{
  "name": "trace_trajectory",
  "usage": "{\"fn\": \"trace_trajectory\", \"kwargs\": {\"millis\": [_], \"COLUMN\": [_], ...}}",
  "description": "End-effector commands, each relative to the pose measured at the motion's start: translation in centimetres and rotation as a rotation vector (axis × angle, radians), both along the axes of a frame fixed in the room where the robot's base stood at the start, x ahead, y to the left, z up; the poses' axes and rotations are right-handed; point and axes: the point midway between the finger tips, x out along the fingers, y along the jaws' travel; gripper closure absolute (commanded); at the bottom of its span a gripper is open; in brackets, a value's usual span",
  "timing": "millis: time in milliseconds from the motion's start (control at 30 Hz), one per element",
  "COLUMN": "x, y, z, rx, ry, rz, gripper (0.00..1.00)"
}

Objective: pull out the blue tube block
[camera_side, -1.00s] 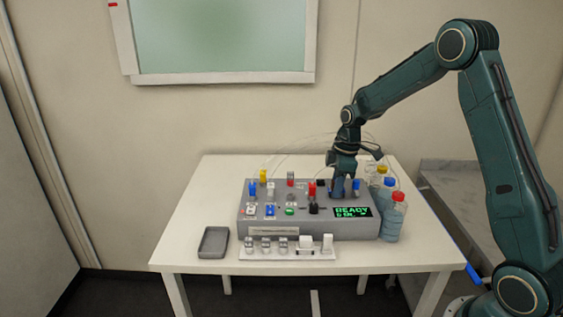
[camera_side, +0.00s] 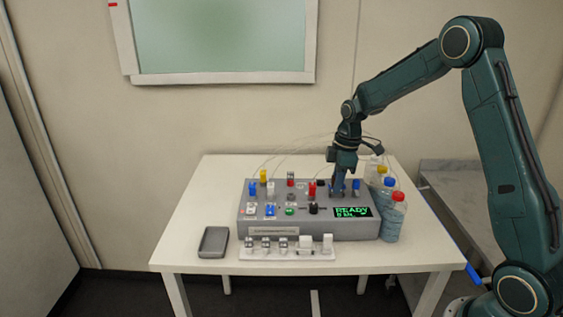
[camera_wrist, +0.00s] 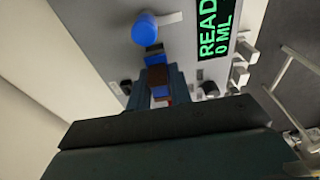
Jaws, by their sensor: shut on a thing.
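My gripper (camera_side: 338,192) points down at the right part of the grey bioreactor console (camera_side: 300,232), left of a blue knob (camera_side: 356,185). In the wrist view my gripper's fingers (camera_wrist: 157,88) are shut on the blue tube block (camera_wrist: 154,60), a small blue piece that shows just past the fingertips. The fingers hide most of the block, and I cannot tell whether it is clear of the console. The blue knob also shows in the wrist view (camera_wrist: 145,30), beyond the block, with a pale lever beside it.
Bottles with red, blue and yellow caps (camera_side: 391,220) stand close on the right. Red, black and other coloured knobs lie left of my gripper. A grey tray (camera_side: 214,242) sits front left.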

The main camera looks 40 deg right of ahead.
Motion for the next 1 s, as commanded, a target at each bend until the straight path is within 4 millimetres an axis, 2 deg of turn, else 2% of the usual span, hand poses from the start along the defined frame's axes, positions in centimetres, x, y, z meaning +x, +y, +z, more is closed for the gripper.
{"fn": "trace_trajectory", "kwargs": {"millis": [500,1000], "x": [0.0,0.0], "y": [0.0,0.0], "z": [1.1,1.3], "rx": [0.0,0.0], "ry": [-0.001,0.0], "rz": [0.0,0.0], "gripper": [1.0,1.0]}}
